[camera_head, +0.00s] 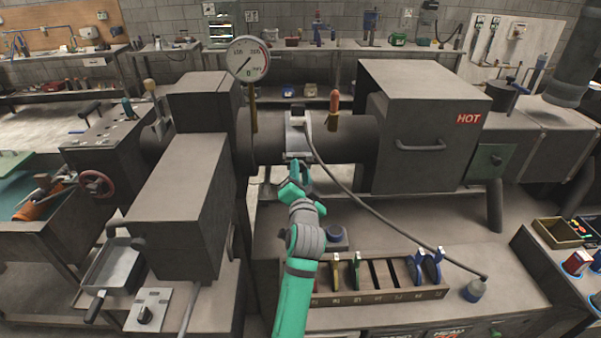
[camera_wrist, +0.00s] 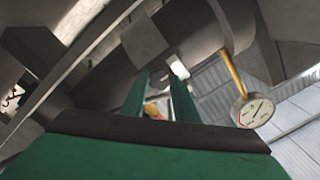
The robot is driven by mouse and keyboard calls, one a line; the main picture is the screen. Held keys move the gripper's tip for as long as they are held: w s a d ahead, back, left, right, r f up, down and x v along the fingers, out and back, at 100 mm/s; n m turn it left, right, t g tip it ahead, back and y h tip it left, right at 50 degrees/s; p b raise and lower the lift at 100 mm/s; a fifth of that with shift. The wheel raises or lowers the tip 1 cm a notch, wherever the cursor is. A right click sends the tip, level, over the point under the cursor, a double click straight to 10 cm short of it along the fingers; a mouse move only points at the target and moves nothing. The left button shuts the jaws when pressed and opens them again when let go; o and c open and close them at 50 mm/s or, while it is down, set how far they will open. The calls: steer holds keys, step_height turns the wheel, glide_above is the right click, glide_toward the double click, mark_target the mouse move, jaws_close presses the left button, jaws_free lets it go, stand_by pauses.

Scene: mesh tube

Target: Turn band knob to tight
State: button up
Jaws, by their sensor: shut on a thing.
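The metal band (camera_head: 296,138) wraps around the dark horizontal pipe, with a cable running from it. My gripper (camera_head: 298,172) is just under the front of the band, at the end of my green arm. In the wrist view, my gripper's two green fingers (camera_wrist: 162,82) point up to the underside of the band (camera_wrist: 144,40). They look shut on the band knob, at a small pale part (camera_wrist: 178,68) by the fingertips. The knob is mostly hidden by the fingers, so I cannot tell its marking or angle.
A dial gauge (camera_head: 248,59) stands left of the band and an orange-topped probe (camera_head: 334,100) right of it. A box marked HOT (camera_head: 420,120) stands at the right. A tool rack (camera_head: 380,290) with several tools is below, beside my arm.

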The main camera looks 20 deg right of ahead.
stand_by(0.4)
steer(key=o, duration=1.1)
steer(key=shift+c, duration=0.2)
steer(key=shift+s, duration=0.1)
steer(key=v, duration=1)
steer(key=shift+s, duration=0.35)
